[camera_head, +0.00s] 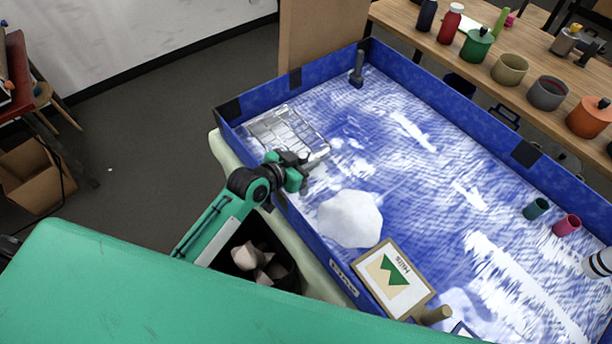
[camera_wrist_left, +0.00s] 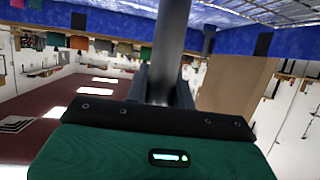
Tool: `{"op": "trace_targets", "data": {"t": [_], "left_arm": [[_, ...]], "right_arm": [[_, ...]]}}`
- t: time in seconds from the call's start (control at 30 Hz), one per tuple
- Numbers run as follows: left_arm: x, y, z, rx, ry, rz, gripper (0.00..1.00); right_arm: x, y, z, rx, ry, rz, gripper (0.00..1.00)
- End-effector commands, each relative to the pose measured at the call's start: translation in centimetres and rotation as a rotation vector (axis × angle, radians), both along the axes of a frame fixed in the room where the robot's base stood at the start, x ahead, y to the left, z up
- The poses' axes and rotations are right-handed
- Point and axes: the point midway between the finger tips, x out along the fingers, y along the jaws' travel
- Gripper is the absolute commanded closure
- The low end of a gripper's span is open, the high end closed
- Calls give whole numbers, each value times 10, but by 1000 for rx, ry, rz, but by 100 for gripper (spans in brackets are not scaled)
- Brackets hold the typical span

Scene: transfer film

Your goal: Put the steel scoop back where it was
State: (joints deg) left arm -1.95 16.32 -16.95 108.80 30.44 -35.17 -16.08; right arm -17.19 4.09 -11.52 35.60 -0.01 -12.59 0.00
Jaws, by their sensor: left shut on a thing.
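My left gripper (camera_head: 298,170) is over the near left wall of the blue sand tray (camera_head: 450,82), close to the wire rack. In the left wrist view its jaws (camera_wrist_left: 165,92) are shut on a grey metal handle, which looks like that of the steel scoop (camera_wrist_left: 172,38). The handle runs up out of that view, so the scoop's far end is hidden there. In the head view the scoop cannot be made out clearly at the gripper. My right gripper is not in view.
A wire rack (camera_head: 275,130) lies in the tray's left corner. A dark upright tool (camera_head: 357,70) stands in the back corner. A white mound (camera_head: 350,219) and a framed picture card (camera_head: 393,283) are along the near side. Several pots line the shelf (camera_head: 440,52) behind. The tray's middle is clear.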

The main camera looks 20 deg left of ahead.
Motion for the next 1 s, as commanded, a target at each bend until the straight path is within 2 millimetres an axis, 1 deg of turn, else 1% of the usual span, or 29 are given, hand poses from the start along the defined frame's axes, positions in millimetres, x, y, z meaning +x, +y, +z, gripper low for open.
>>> {"op": "trace_targets", "data": {"t": [0.03,0.13,0.33,0.53,0.63,0.87,0.97,1.0], "left_arm": [[0,0,-11,1,4,-1,100],[0,0,-29,1,2,0,100],[0,0,-45,0,0,0,100],[0,0,-73,1,1,0,100],[0,0,-78,0,-1,0,100],[0,0,-79,0,-2,0,100],[0,0,-82,0,-1,0,100],[0,0,-83,0,-1,0,74]], "right_arm": [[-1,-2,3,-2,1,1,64],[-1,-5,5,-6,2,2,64],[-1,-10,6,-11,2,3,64],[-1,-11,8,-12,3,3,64],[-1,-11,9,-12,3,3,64],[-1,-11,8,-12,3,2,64],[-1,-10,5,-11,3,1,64],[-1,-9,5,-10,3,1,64]]}}
